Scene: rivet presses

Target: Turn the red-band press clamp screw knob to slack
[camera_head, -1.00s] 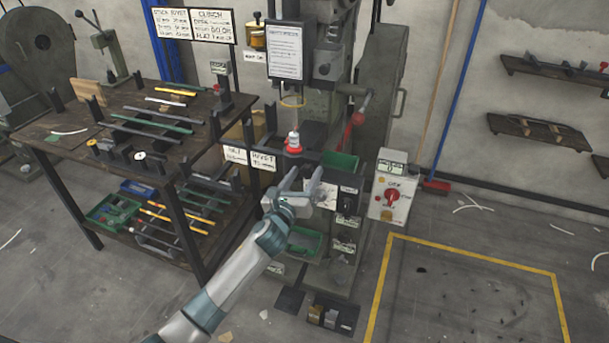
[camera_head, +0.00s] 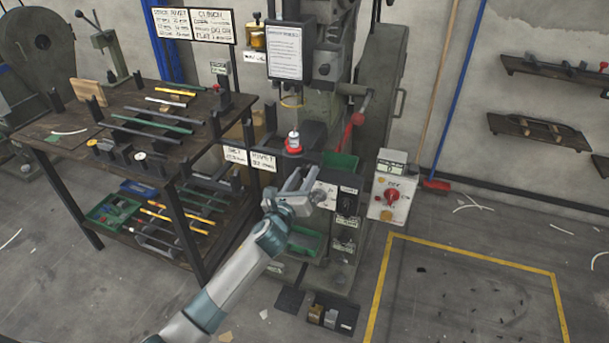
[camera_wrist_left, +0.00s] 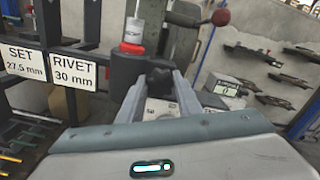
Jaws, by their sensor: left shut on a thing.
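The red-band press stands in the middle of the head view, with its red band (camera_head: 293,148) around the foot of a white-and-grey cylinder. The band also shows in the left wrist view (camera_wrist_left: 130,48). Just right of it there is a dark lobed clamp screw knob (camera_wrist_left: 160,82). My left gripper (camera_head: 304,179) reaches up to the press front, just below the red band. In the wrist view its two fingers (camera_wrist_left: 161,77) stand on either side of the knob and are shut on it. In the head view the gripper hides the knob. My right gripper is not in view.
Labels reading SET 27.5 mm and RIVET 30 mm (camera_wrist_left: 74,69) hang left of the knob. A control box with a red switch (camera_head: 391,196) stands right of the press. A bench with rods (camera_head: 60,150) is at left. The yellow-marked floor (camera_head: 470,300) is mostly clear.

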